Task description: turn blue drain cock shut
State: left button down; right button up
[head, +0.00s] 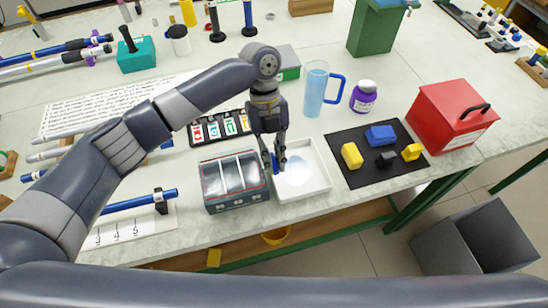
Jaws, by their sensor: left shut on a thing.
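My left gripper (274,156) points down at the seam between a dark grey box and a white tray. It is shut on a small blue piece (276,166), which looks like the blue drain cock. The fingers cover most of it, so its turn angle cannot be told. The grey box (238,203) has light compartments on top and stands left of the gripper. The white tray (318,187) stands right of it, with a pale bluish patch on its floor. My right gripper is not in view; an arm link of mine crosses the bottom edge.
A black mat (376,175) with yellow, blue and black blocks lies right of the tray. A red box (452,115), a blue mug (315,90) and a purple-labelled jar (364,97) stand behind. A rack of coloured cards (213,130) sits behind the grey box. A grey bin (470,245) stands on the floor.

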pick_arm(q)
jog(key=shift+r, duration=0.1)
dwell(0.4)
jog(key=c, duration=1.6)
grip_release()
jog(key=d+v, duration=0.1)
jog(key=v, duration=0.7)
jog(key=shift+a, duration=0.45)
jog(key=shift+s, duration=0.1)
